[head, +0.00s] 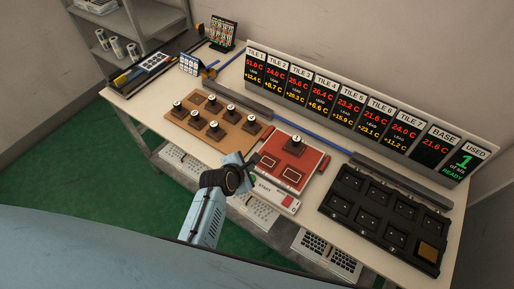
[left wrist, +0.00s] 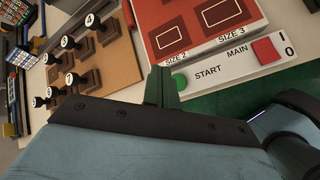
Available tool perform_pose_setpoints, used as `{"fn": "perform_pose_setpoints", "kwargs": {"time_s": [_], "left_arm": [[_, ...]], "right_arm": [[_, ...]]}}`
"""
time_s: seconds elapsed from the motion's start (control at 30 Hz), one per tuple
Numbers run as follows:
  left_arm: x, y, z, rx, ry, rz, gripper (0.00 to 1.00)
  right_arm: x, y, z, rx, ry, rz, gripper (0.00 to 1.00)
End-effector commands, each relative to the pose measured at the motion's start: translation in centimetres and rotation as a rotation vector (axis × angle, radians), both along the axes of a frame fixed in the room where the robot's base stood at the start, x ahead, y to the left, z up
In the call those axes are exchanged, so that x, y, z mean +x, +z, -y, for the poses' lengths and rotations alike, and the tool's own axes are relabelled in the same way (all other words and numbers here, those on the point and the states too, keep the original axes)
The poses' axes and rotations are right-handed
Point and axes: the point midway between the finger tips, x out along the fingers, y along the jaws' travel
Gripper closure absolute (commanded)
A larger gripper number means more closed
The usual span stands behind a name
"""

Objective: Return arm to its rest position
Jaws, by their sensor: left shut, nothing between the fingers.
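My left gripper (head: 252,162) is shut and empty, above the front edge of the table beside the left front corner of the red press plate (head: 301,170). In the left wrist view its closed fingers (left wrist: 161,88) point at the front panel (left wrist: 225,62), near the green START button (left wrist: 179,82). I cannot tell whether they touch the panel. The red MAIN switch (left wrist: 266,50) is on the same panel. A black-knobbed stamp numbered 1 (head: 297,143) stands on the red plate. My right gripper is not in view.
A wooden board (head: 205,137) with several numbered stamps lies left of the plate. A black tray (head: 362,230) with several compartments lies right. A temperature display (head: 350,105) stands along the back. Crates sit under the table (head: 130,108). Green floor (head: 90,170) is clear at left.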

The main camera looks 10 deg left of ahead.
Motion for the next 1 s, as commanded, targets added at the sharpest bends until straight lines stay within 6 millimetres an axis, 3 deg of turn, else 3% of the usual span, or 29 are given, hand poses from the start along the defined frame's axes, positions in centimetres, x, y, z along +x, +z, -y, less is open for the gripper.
{"fn": "perform_pose_setpoints", "kwargs": {"time_s": [0.23,0.37,0.47,0.7,0.83,1.0], "left_arm": [[-0.1,0.0,-0.1,0.011,-0.009,0.001,1.0],[-1.4,0.4,-1.4,0.12,-0.109,-0.002,1.0],[-3.5,1.3,-3.1,0.294,-0.286,-0.009,1.0],[-10.7,5.1,-6.4,0.773,-0.885,-0.04,1.0],[-14.5,7.4,-7.3,0.962,-1.195,-0.047,1.0],[-17.9,9.6,-7.8,1.105,-1.475,-0.043,1.0]], "right_arm": [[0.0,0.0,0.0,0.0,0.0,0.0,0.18],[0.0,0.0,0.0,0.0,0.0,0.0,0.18],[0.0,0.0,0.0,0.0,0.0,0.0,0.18],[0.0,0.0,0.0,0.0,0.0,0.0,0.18],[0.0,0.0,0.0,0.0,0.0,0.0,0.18],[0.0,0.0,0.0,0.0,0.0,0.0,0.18]]}}
